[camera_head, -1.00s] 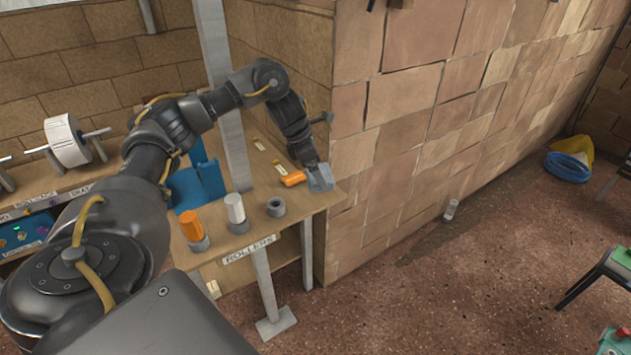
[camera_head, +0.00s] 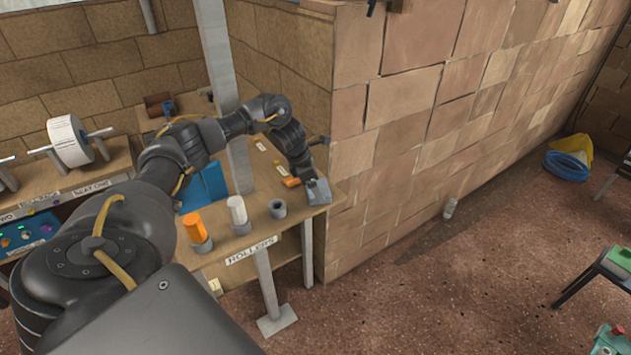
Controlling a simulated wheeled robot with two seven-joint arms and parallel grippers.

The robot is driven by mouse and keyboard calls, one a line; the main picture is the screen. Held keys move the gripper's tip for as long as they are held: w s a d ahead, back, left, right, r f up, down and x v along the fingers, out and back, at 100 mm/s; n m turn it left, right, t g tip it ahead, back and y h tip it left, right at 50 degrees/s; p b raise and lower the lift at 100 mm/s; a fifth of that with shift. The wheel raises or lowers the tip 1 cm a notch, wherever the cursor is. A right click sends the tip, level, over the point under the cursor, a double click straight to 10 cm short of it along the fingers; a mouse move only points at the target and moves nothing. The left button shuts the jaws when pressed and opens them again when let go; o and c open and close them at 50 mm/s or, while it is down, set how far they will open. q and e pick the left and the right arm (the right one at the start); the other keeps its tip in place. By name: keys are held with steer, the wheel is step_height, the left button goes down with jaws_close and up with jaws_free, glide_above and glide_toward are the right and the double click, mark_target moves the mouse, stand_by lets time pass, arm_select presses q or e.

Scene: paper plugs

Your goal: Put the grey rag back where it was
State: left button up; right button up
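The grey rag (camera_head: 319,192) is at the right end of the wooden shelf (camera_head: 262,222), by the brick wall corner. My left gripper (camera_head: 308,178) is right at the rag, pointing down at it. Its fingers are hidden or too small to make out, so I cannot tell whether it grips the rag. An orange piece (camera_head: 291,182) lies just left of the rag. My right gripper is not in view.
On the shelf stand an orange roller (camera_head: 194,227), a white roller (camera_head: 237,210) and an empty grey ring holder (camera_head: 277,208). A blue object (camera_head: 206,187) stands behind them. A metal post rises through the shelf.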

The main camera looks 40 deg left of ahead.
arm_select(q)
steer(key=o, duration=0.6)
steer(key=b+v, duration=0.2)
steer(key=v, duration=1)
steer(key=shift+w+p, duration=0.1)
steer(key=shift+p, duration=0.25)
